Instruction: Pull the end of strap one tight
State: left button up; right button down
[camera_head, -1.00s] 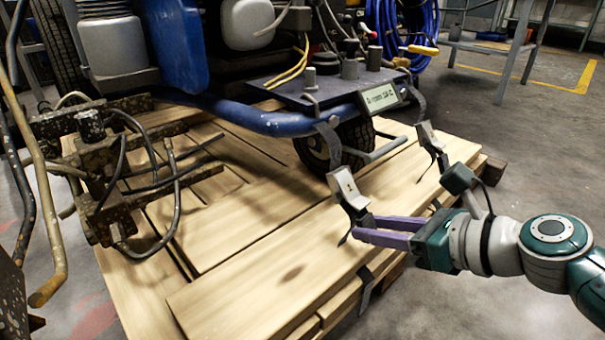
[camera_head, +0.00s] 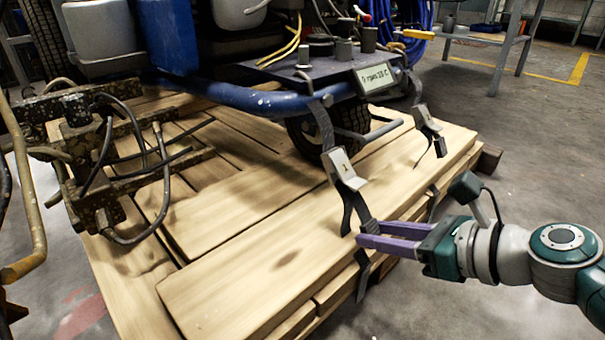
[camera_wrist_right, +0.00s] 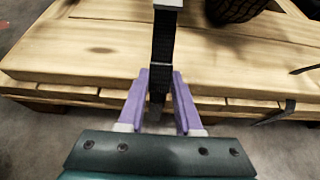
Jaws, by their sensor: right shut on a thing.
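Strap one is a dark grey strap (camera_head: 322,125) that runs down from the blue frame tube to a pale buckle marked 1 (camera_head: 343,169). Below the buckle, its dark end (camera_head: 352,206) runs down to my right gripper (camera_head: 361,232). The purple fingers are shut on this end near the front edge of the wood. In the right wrist view, the strap (camera_wrist_right: 161,50) comes down between the fingers (camera_wrist_right: 160,75) from the buckle. Another dark strap piece (camera_head: 362,275) lies over the wood's front edge below the fingers. My left gripper is out of view.
A second strap with a similar buckle (camera_head: 426,119) stands to the right. The blue-framed machine (camera_head: 250,99) sits on the wooden pallet (camera_head: 250,250). Rusty parts with hoses (camera_head: 90,150) are at the left. Concrete floor (camera_head: 430,310) is open at the front right.

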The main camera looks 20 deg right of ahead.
jog(key=f, duration=0.1)
jog(key=s+f+b, duration=0.1)
jog(key=f, duration=0.1)
jog(key=shift+s+d+f, duration=0.25)
jog(key=shift+s+d, duration=0.05)
jog(key=shift+s, duration=0.05)
jog(key=c, duration=1)
grip_release()
jog(key=o, duration=0.8)
jog(key=shift+w+r, duration=0.1)
jog(key=shift+r, duration=0.15)
jog(key=shift+r, duration=0.1)
jog(key=p+v, duration=0.4)
jog(key=v, duration=0.3)
